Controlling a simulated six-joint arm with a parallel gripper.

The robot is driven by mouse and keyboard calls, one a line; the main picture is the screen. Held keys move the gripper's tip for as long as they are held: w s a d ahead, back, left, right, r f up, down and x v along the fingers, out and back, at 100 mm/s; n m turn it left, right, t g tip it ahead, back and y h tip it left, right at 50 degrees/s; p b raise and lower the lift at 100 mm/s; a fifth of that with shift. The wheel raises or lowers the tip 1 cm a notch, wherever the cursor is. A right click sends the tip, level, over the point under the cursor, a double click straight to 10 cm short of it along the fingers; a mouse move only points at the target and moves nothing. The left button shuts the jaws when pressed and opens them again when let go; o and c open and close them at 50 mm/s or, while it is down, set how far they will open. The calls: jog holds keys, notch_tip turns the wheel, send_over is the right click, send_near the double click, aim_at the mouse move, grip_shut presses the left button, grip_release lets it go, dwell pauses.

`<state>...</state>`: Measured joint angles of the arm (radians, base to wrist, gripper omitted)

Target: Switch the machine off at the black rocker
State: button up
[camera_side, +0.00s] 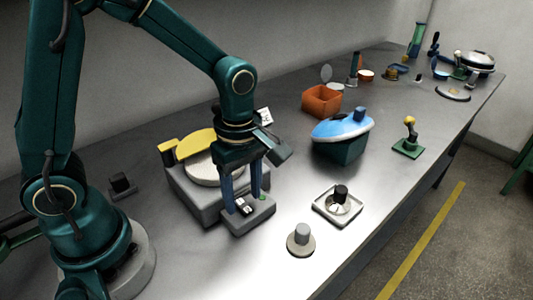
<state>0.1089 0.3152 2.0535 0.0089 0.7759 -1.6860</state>
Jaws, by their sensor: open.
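The machine (184,196) is a grey box with a round pale disc and a yellow lid, left of centre on the bench. Its low front block (258,218) carries a small black rocker (241,205) with a white mark, and a small green spot shows to its right. My gripper (242,198) points down over this block, with its two blue fingers apart and nothing seen between them. The fingertips are close above the rocker, one to each side in the picture. I cannot tell whether they touch the block, or which way the rocker is tipped.
A blue-lidded green container (342,142) and an orange box (321,101) stand behind to the right. A square tray with a black knob (341,192), a round grey knob (301,239) and a small joystick (409,135) stand nearer the bench's right edge. Bare bench lies between them.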

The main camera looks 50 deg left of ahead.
aim_at(244, 205)
jog(key=shift+r, duration=2.1)
jog(key=shift+r, duration=0.2)
jog(key=s+a+r+m+t, duration=0.2)
jog(key=s+r+m+t, duration=0.3)
jog(key=m, duration=1.3)
jog(key=s+r, duration=0.1)
jog(key=s, duration=0.2)
jog(key=shift+a+r+t, duration=0.2)
jog(key=shift+a+t, duration=0.05)
jog(key=shift+t, duration=0.05)
